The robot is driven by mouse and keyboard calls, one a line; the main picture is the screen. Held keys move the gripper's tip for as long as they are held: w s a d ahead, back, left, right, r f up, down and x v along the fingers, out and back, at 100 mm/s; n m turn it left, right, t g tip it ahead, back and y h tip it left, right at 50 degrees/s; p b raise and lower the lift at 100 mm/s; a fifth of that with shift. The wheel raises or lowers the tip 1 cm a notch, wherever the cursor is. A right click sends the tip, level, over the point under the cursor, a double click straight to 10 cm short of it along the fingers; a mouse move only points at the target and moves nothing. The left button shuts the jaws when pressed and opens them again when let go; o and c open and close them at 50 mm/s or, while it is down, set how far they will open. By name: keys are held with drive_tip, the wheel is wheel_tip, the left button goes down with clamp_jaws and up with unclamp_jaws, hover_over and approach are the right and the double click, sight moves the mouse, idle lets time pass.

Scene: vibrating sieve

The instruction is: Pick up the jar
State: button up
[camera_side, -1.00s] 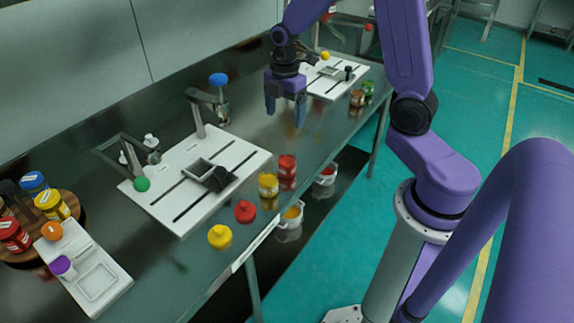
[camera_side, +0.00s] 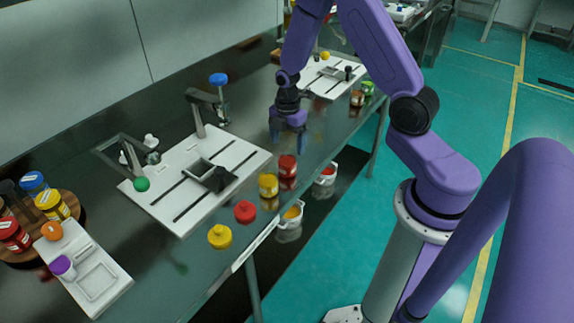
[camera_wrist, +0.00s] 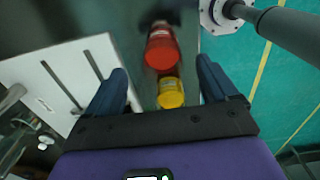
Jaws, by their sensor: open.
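My gripper (camera_side: 288,136) is open and empty. In the side view it hangs above the table, just behind a red jar (camera_side: 287,166). A yellow jar (camera_side: 268,185) stands upright to the left of the red one, near the table's front edge. In the wrist view the red jar (camera_wrist: 162,50) and the yellow jar (camera_wrist: 171,92) show between and beyond the two blue fingers (camera_wrist: 160,92). Neither jar is touched by the fingers, as far as I can see. Which jar is meant cannot be told.
A red lid (camera_side: 245,211) and a yellow lid (camera_side: 220,236) lie near the front edge. A white plate (camera_side: 172,206) with a clamp stand is left of the gripper. A wooden round tray (camera_side: 70,206) holds several jars. Cups (camera_side: 291,215) hang below the edge.

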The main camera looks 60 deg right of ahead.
sight(287, 163)
drive_tip(key=shift+s+a+f, duration=0.1)
drive_tip(key=shift+a+f, duration=0.1)
drive_tip(key=shift+f, duration=1.45)
drive_tip(key=shift+a+f, duration=0.15)
drive_tip(key=shift+f, duration=1.5)
drive_tip(key=c, duration=1.1)
